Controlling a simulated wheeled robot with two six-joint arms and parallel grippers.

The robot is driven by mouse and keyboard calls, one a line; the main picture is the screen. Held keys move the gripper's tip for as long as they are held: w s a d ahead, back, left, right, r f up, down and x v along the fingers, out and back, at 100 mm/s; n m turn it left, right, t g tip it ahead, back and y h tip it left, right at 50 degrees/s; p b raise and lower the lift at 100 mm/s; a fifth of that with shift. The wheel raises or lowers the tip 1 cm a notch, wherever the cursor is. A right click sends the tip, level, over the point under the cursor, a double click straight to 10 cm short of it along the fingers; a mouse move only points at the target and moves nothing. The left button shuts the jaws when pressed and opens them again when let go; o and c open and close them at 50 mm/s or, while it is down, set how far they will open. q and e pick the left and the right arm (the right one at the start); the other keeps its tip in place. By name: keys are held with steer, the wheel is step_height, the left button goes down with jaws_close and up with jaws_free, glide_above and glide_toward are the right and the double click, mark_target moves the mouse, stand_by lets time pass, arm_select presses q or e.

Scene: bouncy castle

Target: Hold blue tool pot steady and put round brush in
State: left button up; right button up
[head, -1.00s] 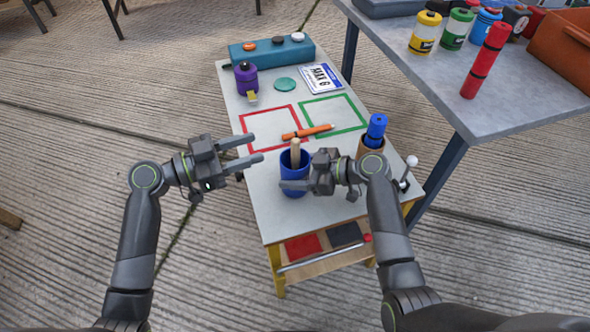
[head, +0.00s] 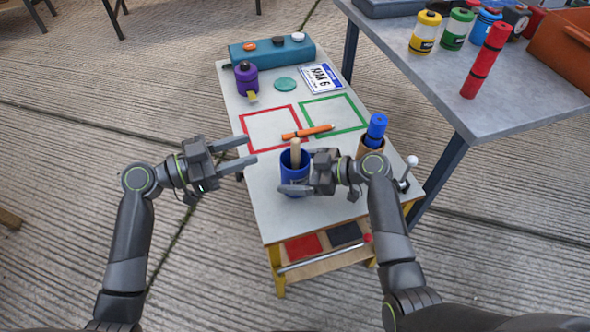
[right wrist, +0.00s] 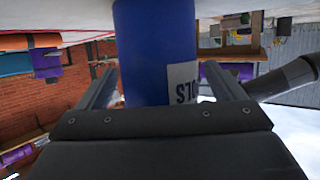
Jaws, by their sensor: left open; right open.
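The blue tool pot (head: 294,182) stands upright on the small white table, with a wooden handle (head: 295,152) sticking up out of it. The lower end of that handle is hidden in the pot, so I cannot tell whether it is the round brush. My right gripper (head: 290,182) is open at the pot, its fingers around the pot's sides. The right wrist view shows the pot (right wrist: 157,55) between the two open fingers (right wrist: 165,88), with part of a white label. My left gripper (head: 247,153) is open and empty, left of the pot and near the table's left edge.
A grey table (head: 450,85) with several bottles stands right.

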steer(key=v, duration=1.1)
steer(key=shift+d, duration=0.4)
steer(key=shift+s+r, duration=0.1)
